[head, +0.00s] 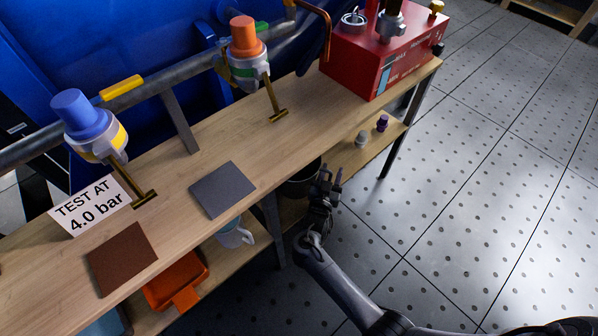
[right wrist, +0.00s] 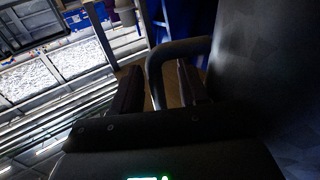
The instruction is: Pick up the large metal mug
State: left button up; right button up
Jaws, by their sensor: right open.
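The large metal mug (head: 300,184) is a dark, wide vessel on the lower shelf, partly hidden under the worktop in the head view. In the right wrist view the mug (right wrist: 265,75) fills the right side, with its curved handle (right wrist: 155,72) toward the left. My right gripper (head: 325,186) is at the mug's right side in the head view. In the right wrist view the open right gripper (right wrist: 158,85) has one finger on each side of the handle. I cannot tell whether the fingers touch it. My left gripper is not in view.
A pale mug (head: 236,235) and an orange bin (head: 176,282) are also under the worktop (head: 185,172). The worktop edge and a dark table leg (head: 272,228) are close to my right gripper. Small grey and purple items sit on the shelf farther right. Floor to the right is clear.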

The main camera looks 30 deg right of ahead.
jog(key=shift+s+a+f, duration=0.1)
jog(key=shift+s+a, duration=0.1)
jog(key=shift+s, duration=0.1)
jog(key=shift+c, duration=1.6)
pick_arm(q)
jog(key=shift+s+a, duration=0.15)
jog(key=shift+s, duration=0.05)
pick_arm(e)
jog(key=shift+w, duration=0.15)
grip_shut()
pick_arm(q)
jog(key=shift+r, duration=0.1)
